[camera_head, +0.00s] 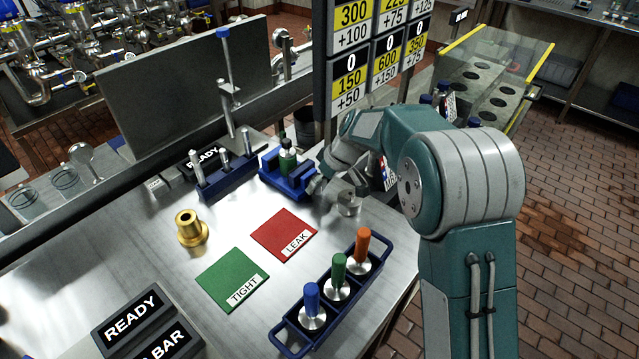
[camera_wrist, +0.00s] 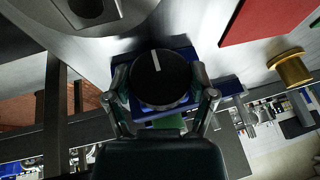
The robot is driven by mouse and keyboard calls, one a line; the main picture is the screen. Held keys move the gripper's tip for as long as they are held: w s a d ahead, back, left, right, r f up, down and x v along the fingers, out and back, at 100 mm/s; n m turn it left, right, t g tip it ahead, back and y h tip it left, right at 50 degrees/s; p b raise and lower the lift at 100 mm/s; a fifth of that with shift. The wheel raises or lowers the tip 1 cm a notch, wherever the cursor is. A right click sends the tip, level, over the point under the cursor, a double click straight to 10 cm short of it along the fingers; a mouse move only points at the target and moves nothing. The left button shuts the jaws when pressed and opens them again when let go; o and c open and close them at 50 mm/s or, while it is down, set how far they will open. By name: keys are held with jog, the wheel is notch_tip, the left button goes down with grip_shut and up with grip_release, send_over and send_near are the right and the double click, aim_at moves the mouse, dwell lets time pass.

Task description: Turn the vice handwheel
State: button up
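The blue vice (camera_head: 284,187) stands on the steel bench and holds a green-and-dark piece (camera_head: 287,158) upright. The wrist view shows part of the blue vice (camera_wrist: 181,55) behind a round black handwheel (camera_wrist: 158,88) with a white mark that points to the picture's top. My gripper (camera_wrist: 159,76) is spread, with one finger on each side of the handwheel. Narrow gaps seem to show beside the wheel; I cannot tell whether the fingers touch it. In the head view, my gripper (camera_head: 318,187) is right beside the vice, and the handwheel is hidden there.
A brass fitting (camera_head: 191,228), a red LEAK mat (camera_head: 284,235) and a green TIGHT mat (camera_head: 232,279) lie on the bench. A blue rack (camera_head: 290,346) with several colored handles is in front. A blue pin holder (camera_head: 226,180) and a number board (camera_head: 372,60) stand behind.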

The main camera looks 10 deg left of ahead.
jog(key=shift+w+f, duration=0.1)
jog(key=shift+f, duration=0.05)
jog(key=m+g+y, duration=0.1)
jog(key=g+y, duration=0.1)
jog(key=g, duration=0.1)
jog(key=shift+w+d+f+g, duration=0.1)
jog(key=shift+g, duration=0.3)
jog(key=shift+m+g+y, duration=0.6)
jog(key=shift+g+y, duration=0.9)
jog(key=shift+g, duration=0.1)
jog(key=o, duration=1.1)
jog(key=shift+f, duration=0.1)
jog(key=shift+c, duration=0.2)
jog(key=shift+r, duration=0.2)
